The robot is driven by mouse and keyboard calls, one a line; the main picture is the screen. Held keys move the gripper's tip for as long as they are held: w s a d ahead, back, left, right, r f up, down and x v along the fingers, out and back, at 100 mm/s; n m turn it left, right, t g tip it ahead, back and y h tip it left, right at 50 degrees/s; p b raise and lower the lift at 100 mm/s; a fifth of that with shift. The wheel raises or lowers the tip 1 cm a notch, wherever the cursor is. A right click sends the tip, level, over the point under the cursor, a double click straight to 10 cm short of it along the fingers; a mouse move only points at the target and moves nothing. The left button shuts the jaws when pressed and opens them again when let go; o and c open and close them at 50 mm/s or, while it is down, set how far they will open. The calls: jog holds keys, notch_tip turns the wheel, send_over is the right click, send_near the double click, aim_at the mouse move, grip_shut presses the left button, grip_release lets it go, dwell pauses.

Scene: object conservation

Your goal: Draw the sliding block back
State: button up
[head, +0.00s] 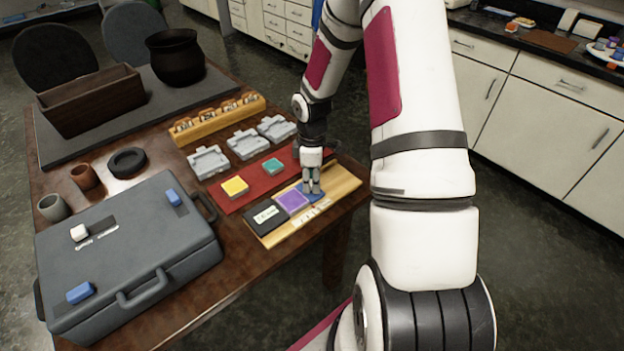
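A light wooden board (345,182) lies along the table's near right edge. On it, from left to right, are a black block (267,218) with a white label, a flat purple square (292,201) and a blue piece (318,197). I cannot tell for sure which of these is the sliding block. My gripper (312,190) points down over the blue piece, just right of the purple square. Its fingers partly hide the blue piece. I cannot tell whether they touch it or how far apart they are.
A red mat (255,193) with a yellow block (235,187) and a teal block (273,166) lies just behind the board. A grey case (130,255) stands close on the left. Grey trays (247,143) and a wooden rack (215,118) sit farther back.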

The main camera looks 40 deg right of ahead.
grip_shut()
jog(key=shift+w+d+p, duration=0.1)
jog(key=shift+d+p, duration=0.45)
jog(key=shift+d, duration=2.4)
jog(key=o, duration=0.8)
grip_release()
jog(key=shift+d, duration=0.15)
notch_tip(320, 180, up, 12)
